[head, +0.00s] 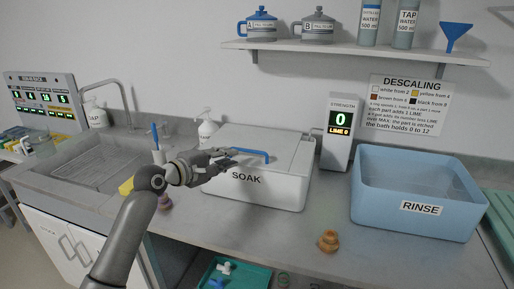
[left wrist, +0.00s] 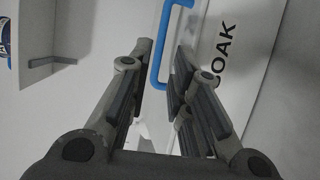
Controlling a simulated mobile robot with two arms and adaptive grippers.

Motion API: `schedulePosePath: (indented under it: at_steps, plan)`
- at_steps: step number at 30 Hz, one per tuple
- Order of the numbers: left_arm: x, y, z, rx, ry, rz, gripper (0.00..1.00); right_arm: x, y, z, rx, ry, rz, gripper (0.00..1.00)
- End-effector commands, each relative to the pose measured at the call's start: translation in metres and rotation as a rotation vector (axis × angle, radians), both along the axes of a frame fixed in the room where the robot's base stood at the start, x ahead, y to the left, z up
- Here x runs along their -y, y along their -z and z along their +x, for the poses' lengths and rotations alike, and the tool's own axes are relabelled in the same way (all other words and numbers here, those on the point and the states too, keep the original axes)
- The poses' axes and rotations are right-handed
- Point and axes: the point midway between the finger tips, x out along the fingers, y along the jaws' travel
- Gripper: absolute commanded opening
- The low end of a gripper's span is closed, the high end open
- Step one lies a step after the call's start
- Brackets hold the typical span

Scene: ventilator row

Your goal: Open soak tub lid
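The soak tub (head: 262,190) is a white box marked SOAK on the counter, and its white lid (head: 262,139) lies shut on top. A blue handle (head: 251,153) is at the lid's front edge. My left gripper (head: 232,156) is at the handle's left end. In the left wrist view the open fingers (left wrist: 162,75) stand apart, with the blue handle (left wrist: 158,60) in the gap between their tips. I cannot tell whether a finger touches it. My right gripper is not in view.
A strength display (head: 341,130) reading 0 stands right of the tub, and a blue RINSE basin (head: 418,185) is further right. A soap bottle (head: 207,128) stands behind the tub's left side. A small brown object (head: 328,241) sits on the counter in front. A shelf (head: 330,50) hangs above.

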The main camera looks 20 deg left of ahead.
Motion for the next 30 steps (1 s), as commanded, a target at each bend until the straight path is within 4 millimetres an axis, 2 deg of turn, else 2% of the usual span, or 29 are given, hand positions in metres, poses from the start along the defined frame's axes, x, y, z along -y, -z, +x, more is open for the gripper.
schedulePosePath:
  at_steps: [6, 9, 13, 18, 21, 30]
  plan:
    - [0.013, 0.004, 0.025, -0.002, 0.002, 0.0, 0.19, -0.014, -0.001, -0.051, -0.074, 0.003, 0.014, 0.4]
    - [0.02, 0.007, 0.039, -0.002, 0.002, 0.0, 0.19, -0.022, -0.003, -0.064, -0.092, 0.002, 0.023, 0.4]
    - [0.027, 0.012, 0.056, -0.003, 0.002, 0.001, 0.19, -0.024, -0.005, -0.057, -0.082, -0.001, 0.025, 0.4]
    - [0.036, 0.016, 0.075, -0.002, 0.002, 0.003, 0.19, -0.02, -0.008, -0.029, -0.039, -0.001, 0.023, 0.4]
    - [0.04, 0.018, 0.082, -0.003, 0.002, 0.003, 0.19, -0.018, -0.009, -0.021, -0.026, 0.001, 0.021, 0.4]
    - [0.044, 0.021, 0.092, -0.002, 0.002, 0.004, 0.19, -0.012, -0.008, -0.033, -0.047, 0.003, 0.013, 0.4]
